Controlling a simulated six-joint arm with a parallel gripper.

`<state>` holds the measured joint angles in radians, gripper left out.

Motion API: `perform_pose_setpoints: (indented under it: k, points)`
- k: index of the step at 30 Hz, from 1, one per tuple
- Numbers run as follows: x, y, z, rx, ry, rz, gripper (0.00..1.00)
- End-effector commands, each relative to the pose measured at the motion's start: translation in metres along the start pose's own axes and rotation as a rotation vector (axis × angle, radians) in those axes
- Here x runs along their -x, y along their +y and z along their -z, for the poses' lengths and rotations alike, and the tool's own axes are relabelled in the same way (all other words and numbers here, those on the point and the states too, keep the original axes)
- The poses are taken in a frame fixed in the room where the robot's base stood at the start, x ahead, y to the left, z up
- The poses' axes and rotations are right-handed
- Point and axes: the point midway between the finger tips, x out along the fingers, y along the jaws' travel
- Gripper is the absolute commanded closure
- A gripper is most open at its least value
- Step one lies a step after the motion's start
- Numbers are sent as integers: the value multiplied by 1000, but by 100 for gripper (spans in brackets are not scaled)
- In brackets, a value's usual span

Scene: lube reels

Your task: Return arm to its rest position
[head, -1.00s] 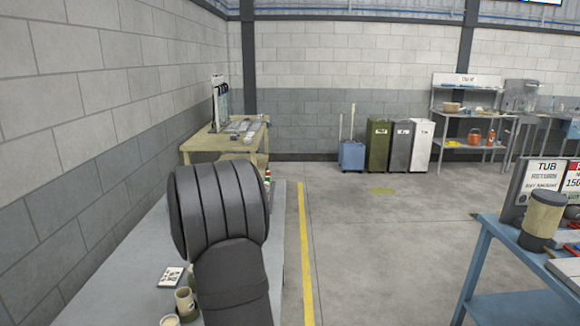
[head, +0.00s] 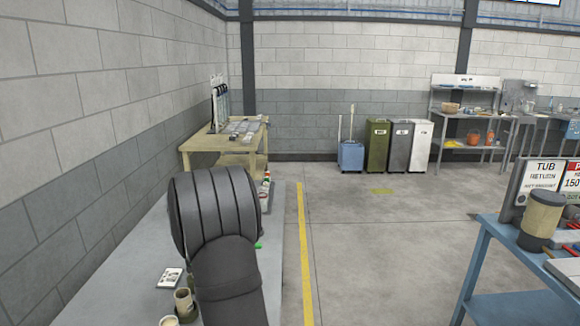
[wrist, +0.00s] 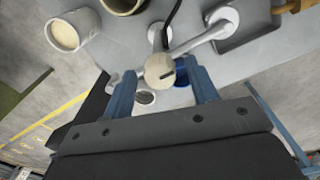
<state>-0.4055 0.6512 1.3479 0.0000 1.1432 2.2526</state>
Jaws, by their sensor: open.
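My arm (head: 222,250) rises in front of the grey bench (head: 130,275) in the head view; my gripper is hidden there. In the wrist view my gripper (wrist: 162,75) shows two blue fingers set apart, open. A round beige-topped thing (wrist: 159,70) appears between the fingertips, seemingly below or beyond them; I cannot tell whether they touch it. Near it are a grey surface with white round fittings (wrist: 222,20) and a dark rod.
A cup with pale contents (wrist: 72,32) stands at upper left in the wrist view. Cups (head: 184,300) and a white card (head: 170,278) are on the grey bench. A blue table (head: 485,255) with a beige-and-dark container (head: 541,220) is at right. Open floor (head: 390,230) lies between.

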Motion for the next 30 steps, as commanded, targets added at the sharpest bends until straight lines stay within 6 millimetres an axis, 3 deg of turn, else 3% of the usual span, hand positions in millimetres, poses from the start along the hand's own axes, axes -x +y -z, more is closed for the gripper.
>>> perform_pose_setpoints:
  k: [5,28,30]
  points:
    - [21,-1,0,0,-3,3,47]
    - [174,0,0,-1,-4,4,47]
    - [159,0,0,-1,2,-3,47]
